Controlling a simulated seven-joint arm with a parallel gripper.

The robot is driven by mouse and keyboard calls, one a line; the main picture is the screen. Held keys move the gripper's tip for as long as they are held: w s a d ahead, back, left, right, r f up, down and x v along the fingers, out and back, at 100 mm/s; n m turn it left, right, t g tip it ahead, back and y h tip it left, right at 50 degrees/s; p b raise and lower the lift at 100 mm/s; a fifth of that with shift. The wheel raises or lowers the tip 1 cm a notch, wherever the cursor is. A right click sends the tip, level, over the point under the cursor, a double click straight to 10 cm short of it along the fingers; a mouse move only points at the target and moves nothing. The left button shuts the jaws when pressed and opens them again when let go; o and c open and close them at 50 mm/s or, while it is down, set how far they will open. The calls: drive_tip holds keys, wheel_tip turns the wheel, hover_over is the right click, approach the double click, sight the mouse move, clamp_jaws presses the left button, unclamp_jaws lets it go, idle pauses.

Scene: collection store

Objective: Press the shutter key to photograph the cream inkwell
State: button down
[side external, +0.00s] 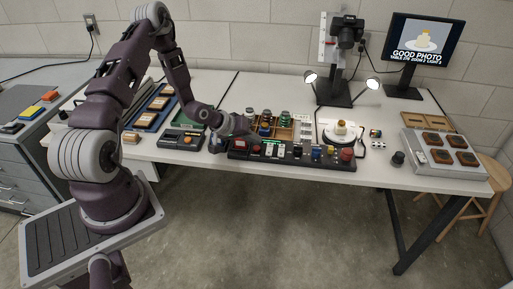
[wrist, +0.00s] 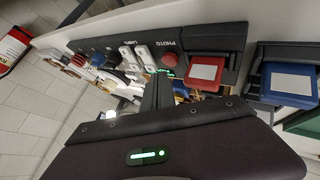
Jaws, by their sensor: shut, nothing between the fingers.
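The cream inkwell (side external: 341,130) stands on a round white turntable (side external: 330,139) under the camera (side external: 347,32). The monitor (side external: 426,40) shows a picture of it with the words GOOD PHOTO. The long black control panel (side external: 300,159) lies along the table's front edge. In the wrist view a round red key (wrist: 172,62) sits beside the word PHOTO on this panel. My gripper (wrist: 159,78) is shut and empty, its tips close by this key. I cannot tell whether they touch it. In the side view my gripper (side external: 254,139) is over the panel's left part.
White lamp switches (wrist: 135,57) are beside the red key, and a red pad (wrist: 206,70) is on its other side. Two lit lamps (side external: 373,84) flank the turntable. A wooden tray of jars (side external: 283,133) stands behind the panel. A grey case (side external: 440,158) is at the right.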

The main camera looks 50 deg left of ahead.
drive_tip(key=shift+r, duration=2.35)
wheel_tip(320, 180, up, 13)
drive_tip(key=m+g+y, duration=0.2)
drive_tip(key=m, duration=0.2)
hover_over(254, 148)
drive_tip(key=s+d, duration=0.3)
drive_tip(key=d, duration=0.2)
drive_tip(key=s+d+r+m+g, duration=0.1)
drive_tip(key=s+d+r+m, duration=0.1)
drive_tip(key=s+d+r, duration=0.5)
drive_tip(key=s+d+r+m, duration=0.1)
drive_tip(key=s+d+r, duration=0.2)
drive_tip(key=s, duration=0.6)
drive_tip(key=s+d+r+m+h, duration=0.1)
drive_tip(key=s+d+r, duration=0.3)
drive_tip(key=s, duration=0.6)
drive_tip(key=shift+d+g+h, duration=0.3)
drive_tip(key=shift+d, duration=0.15)
